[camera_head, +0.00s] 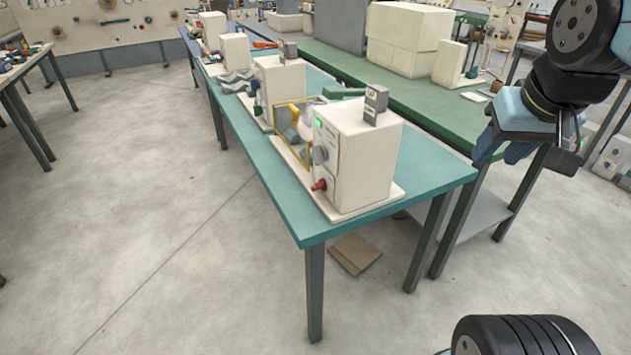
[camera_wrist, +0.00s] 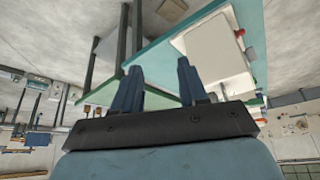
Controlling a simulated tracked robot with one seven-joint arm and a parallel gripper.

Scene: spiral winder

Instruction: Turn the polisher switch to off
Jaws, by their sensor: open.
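A cream box-shaped machine (camera_head: 352,155) stands at the near end of the teal bench; it may be the polisher, but its label is too small to read. Its front face carries a lit green lamp (camera_head: 318,123), a grey round knob (camera_head: 320,155) and a red knob (camera_head: 319,185) low down. I cannot tell which is the switch or how it is set. My gripper (camera_head: 505,150) is open and empty, in the air to the right of the machine and apart from it. The wrist view shows its two fingers (camera_wrist: 158,85) spread, with the cream machine (camera_wrist: 212,52) beyond them.
The teal bench (camera_head: 285,215) holds more cream machines in a row behind the nearest one. A yellow-framed guard (camera_head: 288,125) sits beside the near machine. A green bench (camera_head: 440,118) runs along its right side. The grey floor (camera_head: 150,220) left of the bench is clear.

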